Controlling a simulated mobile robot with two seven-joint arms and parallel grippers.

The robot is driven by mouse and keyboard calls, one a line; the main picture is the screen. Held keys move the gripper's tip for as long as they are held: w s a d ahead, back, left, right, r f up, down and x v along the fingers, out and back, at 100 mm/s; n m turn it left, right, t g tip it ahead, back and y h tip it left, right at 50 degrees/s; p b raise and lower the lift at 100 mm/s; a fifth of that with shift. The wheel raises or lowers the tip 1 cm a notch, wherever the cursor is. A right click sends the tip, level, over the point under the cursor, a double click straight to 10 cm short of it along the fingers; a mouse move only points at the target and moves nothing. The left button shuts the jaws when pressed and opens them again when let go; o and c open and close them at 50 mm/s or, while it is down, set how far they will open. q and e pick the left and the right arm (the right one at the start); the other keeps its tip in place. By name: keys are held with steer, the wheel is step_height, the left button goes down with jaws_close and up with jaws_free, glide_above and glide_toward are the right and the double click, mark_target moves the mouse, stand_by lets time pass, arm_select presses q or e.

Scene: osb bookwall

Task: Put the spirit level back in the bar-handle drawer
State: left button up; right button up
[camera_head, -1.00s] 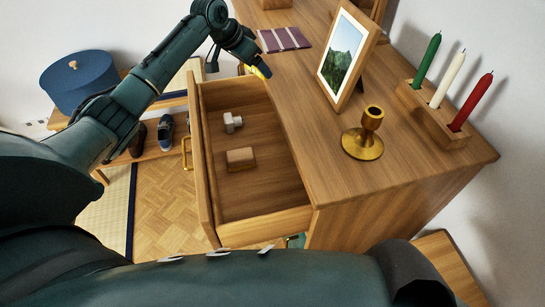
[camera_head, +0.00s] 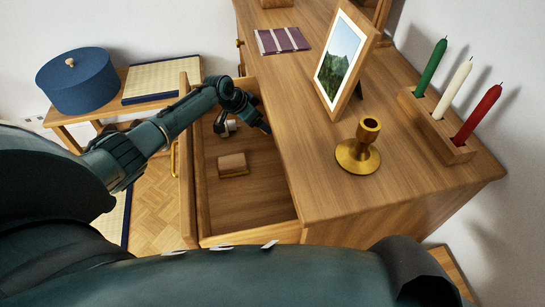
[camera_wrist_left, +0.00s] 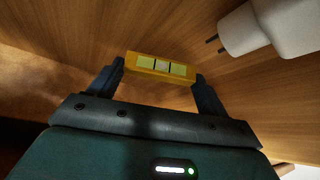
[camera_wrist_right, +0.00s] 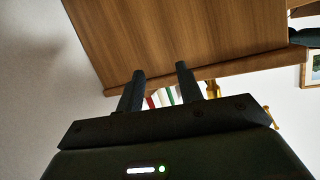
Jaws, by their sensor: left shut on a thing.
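The yellow spirit level (camera_wrist_left: 160,66) with pale green windows is between the fingers of my left gripper (camera_wrist_left: 158,72), which is shut on it. In the head view my left gripper (camera_head: 262,128) reaches down into the far part of the open drawer (camera_head: 250,212), near its cabinet side. The level is hidden there, and I cannot tell whether it touches the drawer floor. A brass bar handle (camera_head: 174,160) shows on the drawer front. My right gripper (camera_wrist_right: 160,70) is open and empty, close to a wooden edge.
A white plug (camera_wrist_left: 262,28) and a wooden block (camera_head: 232,164) lie in the drawer; the near drawer floor is clear. The cabinet top holds a brass candlestick (camera_head: 358,155), picture frame (camera_head: 322,95), candle holder (camera_head: 435,122) and purple striped item (camera_head: 282,40). A blue box (camera_head: 77,85) stands left.

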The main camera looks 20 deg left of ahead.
arm_select(q)
steer(key=s+d+p, duration=0.1)
steer(key=s+d, duration=0.1)
steer(key=s, duration=0.1)
steer(key=s+d+p, duration=0.1)
steer(key=s+d, duration=0.2)
steer(key=s, duration=0.1)
steer(key=s+d+p, duration=0.2)
steer(key=s+d, duration=0.1)
steer(key=s, duration=0.1)
steer(key=shift+d+f, duration=0.15)
steer(key=shift+d, duration=0.05)
steer(key=shift+s+d, duration=0.4)
steer(key=shift+s, duration=0.1)
steer(key=shift+s+d+p, duration=0.25)
steer(key=shift+s+d, duration=0.2)
steer(key=shift+s, duration=0.15)
steer(key=shift+s+d+p, duration=0.25)
steer(key=shift+s+d, duration=0.15)
steer(key=shift+s, duration=0.2)
steer(key=shift+s+d+f, duration=0.15)
steer(key=shift+s+f, duration=0.05)
steer(key=shift+f, duration=0.65)
arm_select(e)
steer(key=shift+w+a+f+g, duration=0.2)
steer(key=shift+w+a+g, duration=0.15)
steer(key=shift+a+g, duration=0.1)
steer(key=shift+w+a+f+g, duration=0.15)
steer(key=shift+w+a+g, duration=0.15)
steer(key=shift+a+g, duration=0.15)
